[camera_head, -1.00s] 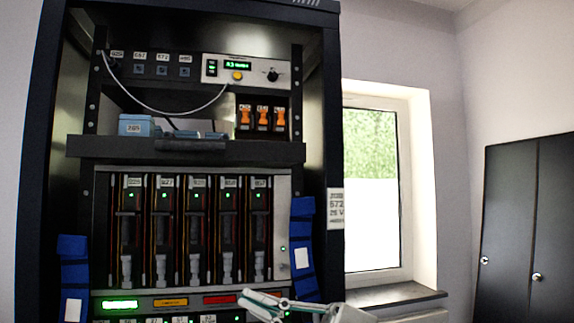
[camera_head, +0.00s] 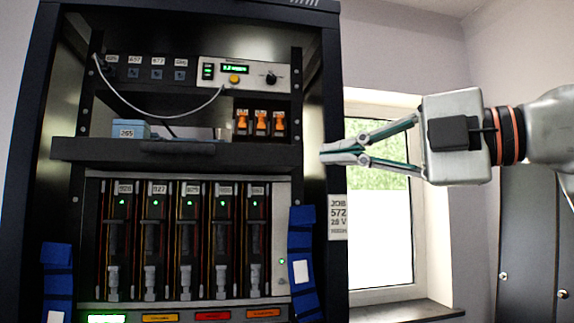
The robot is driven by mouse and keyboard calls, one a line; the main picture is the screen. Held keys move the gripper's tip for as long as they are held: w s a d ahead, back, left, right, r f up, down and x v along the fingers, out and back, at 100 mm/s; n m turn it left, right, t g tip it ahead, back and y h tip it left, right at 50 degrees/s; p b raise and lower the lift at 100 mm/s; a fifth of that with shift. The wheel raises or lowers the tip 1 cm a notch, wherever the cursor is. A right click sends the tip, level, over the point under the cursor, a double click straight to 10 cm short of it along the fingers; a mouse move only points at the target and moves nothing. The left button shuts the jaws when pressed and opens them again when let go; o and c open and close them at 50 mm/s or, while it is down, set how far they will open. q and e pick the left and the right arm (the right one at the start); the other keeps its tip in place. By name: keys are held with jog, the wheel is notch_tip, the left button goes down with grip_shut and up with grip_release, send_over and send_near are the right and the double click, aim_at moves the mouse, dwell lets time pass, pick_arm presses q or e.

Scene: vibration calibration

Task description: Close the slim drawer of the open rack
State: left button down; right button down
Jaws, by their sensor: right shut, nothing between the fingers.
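The slim drawer (camera_head: 100,151) is a dark flat tray in the upper middle of the open rack (camera_head: 333,270). It stands out in front of the rack's face, with a dark handle (camera_head: 180,147) on its front. My right gripper (camera_head: 322,152) comes in from the right, level with the drawer. Its fingers are closed together and empty, tips pointing left just beside the drawer's right end. I cannot tell whether they touch the drawer or the rack post. My left gripper is not in view.
A small blue box (camera_head: 131,130) lies in the drawer. Above is a panel with a knob (camera_head: 271,79) and a looping white cable. Orange switches (camera_head: 260,122) sit behind the drawer. Below are upright modules (camera_head: 190,240). Blue strips (camera_head: 302,260) hang at the sides. A window stands at right.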

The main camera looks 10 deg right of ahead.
send_near(256, 165)
jog(key=a, duration=0.4)
jog(key=w+p, duration=0.1)
jog(key=w, duration=0.2)
jog(key=shift+r, duration=0.1)
jog(key=shift+w, duration=0.5)
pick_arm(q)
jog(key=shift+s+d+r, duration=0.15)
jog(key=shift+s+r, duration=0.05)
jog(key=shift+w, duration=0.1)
